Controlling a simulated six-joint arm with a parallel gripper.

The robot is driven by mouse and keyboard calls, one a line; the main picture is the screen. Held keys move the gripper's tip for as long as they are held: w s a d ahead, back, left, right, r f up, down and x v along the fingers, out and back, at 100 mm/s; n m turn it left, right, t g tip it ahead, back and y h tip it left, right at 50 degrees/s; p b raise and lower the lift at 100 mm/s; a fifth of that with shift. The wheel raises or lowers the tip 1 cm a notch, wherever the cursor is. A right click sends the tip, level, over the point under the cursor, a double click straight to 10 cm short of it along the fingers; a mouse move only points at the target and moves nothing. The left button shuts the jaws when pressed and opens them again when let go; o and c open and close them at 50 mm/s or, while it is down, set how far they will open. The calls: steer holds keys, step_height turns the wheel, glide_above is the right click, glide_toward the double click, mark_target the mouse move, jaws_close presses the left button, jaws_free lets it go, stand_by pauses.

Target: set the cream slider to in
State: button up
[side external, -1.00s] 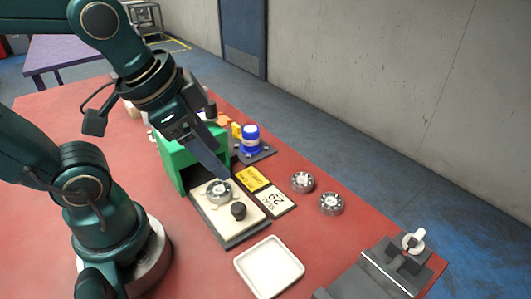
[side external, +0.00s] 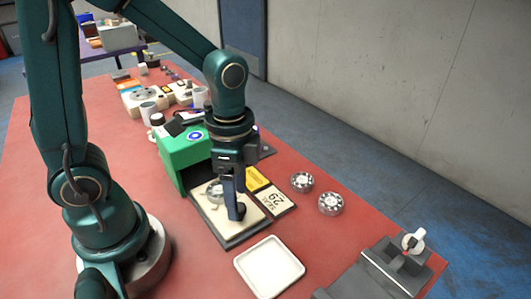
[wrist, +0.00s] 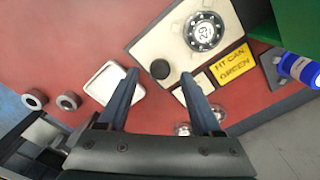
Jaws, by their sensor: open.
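The cream slider (side external: 222,223) is a flat plate extending out from the front of the green housing (side external: 180,153). It carries a metal bearing marked 29 (wrist: 204,32) and an upright black knob (wrist: 160,69). My gripper (side external: 237,214) points down over the knob end of the slider. In the wrist view my open gripper (wrist: 159,75) has its fingertips on either side of the knob with gaps. The fingers hide the knob in the side view, so contact cannot be told.
A yellow label (side external: 257,179) and a white card marked 29 (side external: 277,203) lie beside the slider. Two bearings (side external: 302,182) (side external: 331,203) sit to the right. A white tray (side external: 268,266) stands in front. A grey fixture (side external: 375,271) is at the near right.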

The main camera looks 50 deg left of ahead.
steer(key=shift+f, duration=1.05)
jaws_close()
steer(key=shift+r, duration=0.1)
stand_by(0.6)
